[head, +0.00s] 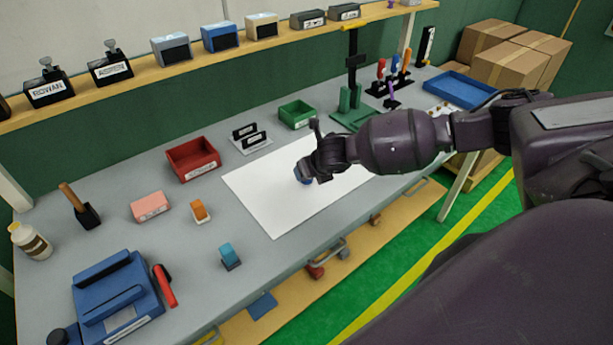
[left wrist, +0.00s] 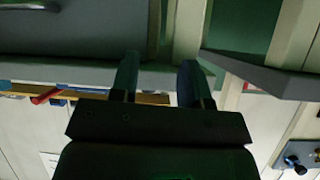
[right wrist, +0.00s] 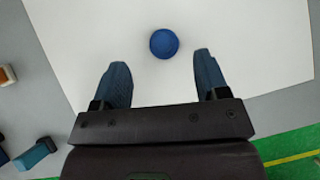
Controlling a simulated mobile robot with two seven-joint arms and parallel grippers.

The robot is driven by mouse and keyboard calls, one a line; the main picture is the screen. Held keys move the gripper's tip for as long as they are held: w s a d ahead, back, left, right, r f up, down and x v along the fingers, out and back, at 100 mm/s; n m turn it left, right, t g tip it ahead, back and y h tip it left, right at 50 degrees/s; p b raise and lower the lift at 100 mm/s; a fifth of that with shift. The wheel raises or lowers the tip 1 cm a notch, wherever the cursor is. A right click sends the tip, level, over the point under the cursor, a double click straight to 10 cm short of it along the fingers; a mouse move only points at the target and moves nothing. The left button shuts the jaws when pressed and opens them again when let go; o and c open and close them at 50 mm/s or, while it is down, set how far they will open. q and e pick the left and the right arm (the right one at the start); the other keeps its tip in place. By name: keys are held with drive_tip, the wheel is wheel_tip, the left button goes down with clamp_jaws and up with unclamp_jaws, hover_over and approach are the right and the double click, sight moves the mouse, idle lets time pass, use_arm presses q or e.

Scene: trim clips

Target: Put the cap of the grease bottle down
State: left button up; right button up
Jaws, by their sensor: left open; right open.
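A round blue cap (right wrist: 164,43) lies on the white sheet (right wrist: 235,30) in the right wrist view. My right gripper (right wrist: 160,68) is open, with the cap between and slightly beyond its fingertips, not gripped. In the head view my right gripper (head: 309,168) is over the white sheet (head: 265,205), with a blue patch by it that may be the cap or a finger. My left gripper (left wrist: 158,78) is open and empty.
A red bin (head: 193,160), a green bin (head: 297,115) and a black label holder stand behind the sheet. A pink block (head: 150,207), orange and blue clips and a blue fixture (head: 115,295) are at left. The front of the sheet is clear.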

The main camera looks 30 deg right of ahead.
drive_tip(key=shift+x, duration=2.6)
drive_tip(key=shift+s+d+f, duration=0.1)
drive_tip(key=shift+s+d, duration=0.05)
drive_tip(key=shift+c, duration=0.5)
drive_tip(key=c, duration=0.9)
wheel_tip(320, 180, up, 20)
drive_tip(key=shift+r+p, duration=0.1)
drive_tip(key=shift+p, duration=0.25)
drive_tip(key=shift+c, duration=0.2)
